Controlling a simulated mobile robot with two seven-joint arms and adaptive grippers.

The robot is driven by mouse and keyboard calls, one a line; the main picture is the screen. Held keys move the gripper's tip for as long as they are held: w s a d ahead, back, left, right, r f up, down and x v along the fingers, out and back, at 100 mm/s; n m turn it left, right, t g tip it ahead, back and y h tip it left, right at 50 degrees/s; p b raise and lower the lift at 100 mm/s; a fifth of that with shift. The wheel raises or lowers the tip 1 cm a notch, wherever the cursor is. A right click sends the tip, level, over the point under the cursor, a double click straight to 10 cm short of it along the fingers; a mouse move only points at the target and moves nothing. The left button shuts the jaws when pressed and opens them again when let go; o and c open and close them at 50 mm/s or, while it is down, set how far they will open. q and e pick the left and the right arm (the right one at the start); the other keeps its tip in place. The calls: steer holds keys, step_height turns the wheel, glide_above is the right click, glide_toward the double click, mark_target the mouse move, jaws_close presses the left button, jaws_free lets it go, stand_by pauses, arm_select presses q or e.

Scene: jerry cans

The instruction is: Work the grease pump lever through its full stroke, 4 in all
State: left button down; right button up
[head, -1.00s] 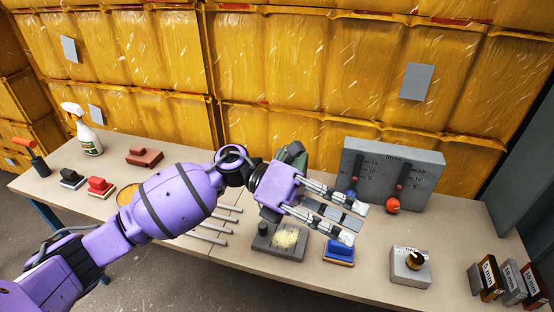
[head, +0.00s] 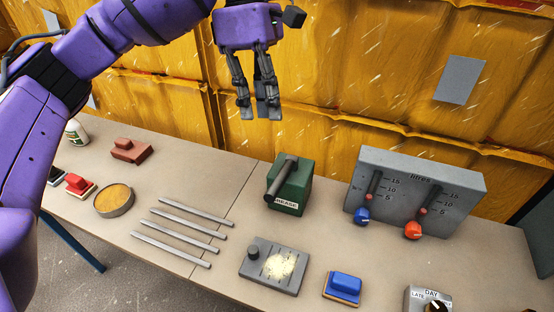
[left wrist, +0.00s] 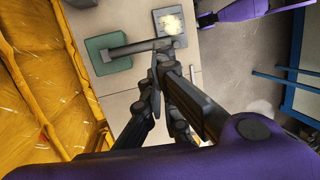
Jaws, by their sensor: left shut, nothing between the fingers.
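The grease pump (head: 296,191) is a green box with a GREASE label on its front, standing on the workbench. Its lever (head: 279,180) is a dark grey bar that runs from the top of the box toward the front left edge. My left gripper (head: 258,113) hangs above and a little left of the pump, fingers pointing down, shut and empty, apart from the lever. In the left wrist view the pump (left wrist: 107,55) and lever (left wrist: 138,47) lie beyond the fingers, which cover the lever's end. My right gripper is not in view.
Right of the pump stands a grey litres panel (head: 425,175) with blue and red knobs. In front lie a grey plate (head: 258,278), a blue block (head: 343,286) and a DAY dial box (head: 420,296). Several grey rods (head: 180,229) and a round tin (head: 114,201) lie left.

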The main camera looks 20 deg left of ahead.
arm_select(q)
glide_toward(272, 187)
steer(key=p+x, duration=0.1)
steer(key=x, duration=0.4)
steer(key=shift+d+f, duration=0.1)
steer(key=shift+p+x, duration=0.35)
steer(key=shift+x, duration=0.5)
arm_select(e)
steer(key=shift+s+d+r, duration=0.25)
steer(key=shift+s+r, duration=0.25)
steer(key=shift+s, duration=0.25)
arm_select(q)
steer(key=shift+f, duration=0.1)
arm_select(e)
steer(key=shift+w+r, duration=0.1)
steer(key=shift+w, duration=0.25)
